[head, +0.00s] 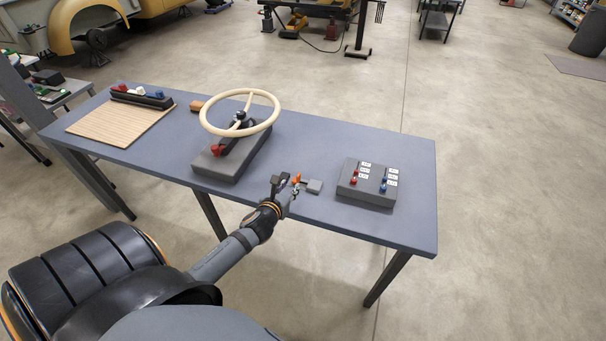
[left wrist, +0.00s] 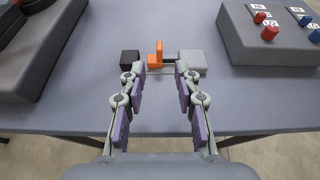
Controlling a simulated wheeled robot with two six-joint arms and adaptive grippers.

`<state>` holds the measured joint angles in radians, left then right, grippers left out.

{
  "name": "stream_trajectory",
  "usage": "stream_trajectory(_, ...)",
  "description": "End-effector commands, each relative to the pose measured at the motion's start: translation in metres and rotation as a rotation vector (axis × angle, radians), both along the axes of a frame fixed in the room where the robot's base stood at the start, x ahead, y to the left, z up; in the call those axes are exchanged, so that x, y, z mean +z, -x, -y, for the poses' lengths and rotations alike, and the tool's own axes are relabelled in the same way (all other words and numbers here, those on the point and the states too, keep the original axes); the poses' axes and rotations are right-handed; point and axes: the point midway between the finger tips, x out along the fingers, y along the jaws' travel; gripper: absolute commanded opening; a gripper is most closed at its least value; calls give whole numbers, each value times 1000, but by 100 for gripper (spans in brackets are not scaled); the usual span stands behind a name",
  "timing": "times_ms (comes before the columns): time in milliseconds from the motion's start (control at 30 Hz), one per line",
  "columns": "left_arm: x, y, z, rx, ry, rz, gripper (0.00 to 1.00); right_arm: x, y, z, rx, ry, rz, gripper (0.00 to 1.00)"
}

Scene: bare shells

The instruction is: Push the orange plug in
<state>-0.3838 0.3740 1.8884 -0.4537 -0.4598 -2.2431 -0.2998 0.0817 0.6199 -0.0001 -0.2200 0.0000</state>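The orange plug (head: 297,177) is near the table's front edge, between a dark block on its left and a grey block (head: 314,186) on its right. In the left wrist view the orange plug (left wrist: 156,60) has an upright part and a low base. The dark block (left wrist: 130,58) and grey block (left wrist: 192,62) flank it, with a thin bar towards the grey one. My left gripper (left wrist: 160,72) is open, its fingers apart and empty. Its tips are just on the near side of the plug; the exact gap is unclear. My right gripper is not in view.
A grey box with red and blue knobs (head: 366,186) stands to the right. A cream steering wheel (head: 267,126) on a dark grey base stands left behind the gripper. A wooden board (head: 120,125) lies at the far left. The table's right end is clear.

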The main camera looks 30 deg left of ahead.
Motion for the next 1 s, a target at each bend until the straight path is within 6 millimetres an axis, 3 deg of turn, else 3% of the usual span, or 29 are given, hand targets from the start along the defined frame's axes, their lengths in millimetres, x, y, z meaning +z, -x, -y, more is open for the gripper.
stream_trajectory(233,-3,-11,-3,-6,-14,1,32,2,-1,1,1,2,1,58)
stream_trajectory(500,-24,-62,-15,-5,-12,1,32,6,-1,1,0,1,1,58)
stream_trajectory(700,-36,-88,-21,-5,-11,1,32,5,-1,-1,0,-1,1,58)
stream_trajectory(1000,-40,-95,-23,-7,-12,0,32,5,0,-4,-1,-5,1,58)
